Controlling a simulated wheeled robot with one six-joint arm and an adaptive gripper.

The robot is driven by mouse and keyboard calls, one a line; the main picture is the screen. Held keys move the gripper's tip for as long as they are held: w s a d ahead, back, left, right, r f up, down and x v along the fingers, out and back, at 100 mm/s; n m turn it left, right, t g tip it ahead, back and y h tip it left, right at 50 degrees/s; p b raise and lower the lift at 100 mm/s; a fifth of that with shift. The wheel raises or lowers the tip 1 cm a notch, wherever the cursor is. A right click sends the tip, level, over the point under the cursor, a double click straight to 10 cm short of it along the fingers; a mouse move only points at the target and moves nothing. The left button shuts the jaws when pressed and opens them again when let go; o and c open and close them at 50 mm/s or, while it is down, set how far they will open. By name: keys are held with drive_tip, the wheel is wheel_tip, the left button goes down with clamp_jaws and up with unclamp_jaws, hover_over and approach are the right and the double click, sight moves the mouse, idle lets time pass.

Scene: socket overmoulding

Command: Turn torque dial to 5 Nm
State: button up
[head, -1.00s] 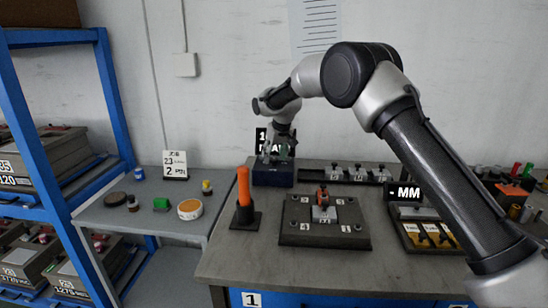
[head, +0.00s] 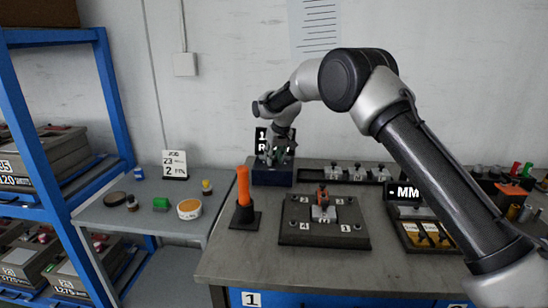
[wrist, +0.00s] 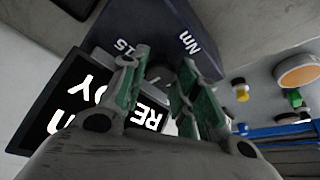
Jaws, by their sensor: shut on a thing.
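The torque unit is a dark blue box (head: 272,177) at the back left of the bench. Its face with "15" and "Nm" markings shows in the wrist view (wrist: 200,50). My gripper (head: 275,158), with green pads, points down at it. In the wrist view my gripper (wrist: 160,88) is shut on the dial (wrist: 160,72), which is mostly hidden between the fingers. The dial's pointer and the 5 mark cannot be made out. A black display (wrist: 75,105) beside the box reads "READY", with its other line partly covered; it also shows in the head view (head: 261,140).
An orange-handled tool (head: 243,187) stands upright close in front of the box. A dark plate (head: 324,235) with numbered corners lies mid-bench. A rack (head: 345,176) stands behind it. A side table (head: 130,222) with small items is at left. The front bench strip is clear.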

drive_tip(key=n+y, duration=0.1)
drive_tip(key=n, duration=0.2)
drive_tip(key=n+g, duration=0.1)
drive_tip(key=n, duration=0.1)
drive_tip(key=shift+w+d+n+g+y, duration=0.2)
drive_tip(key=shift+n+g+y, duration=0.1)
drive_tip(key=shift+n+y, duration=0.1)
drive_tip(key=n+g, duration=0.1)
drive_tip(key=n, duration=0.1)
drive_tip(key=n+g, duration=0.1)
drive_tip(key=n, duration=0.2)
drive_tip(key=shift+w+n+y, duration=0.15)
drive_tip(key=shift+n+y, duration=0.15)
drive_tip(key=o, duration=1)
drive_tip(key=v, duration=1.2)
drive_tip(key=shift+w, duration=0.15)
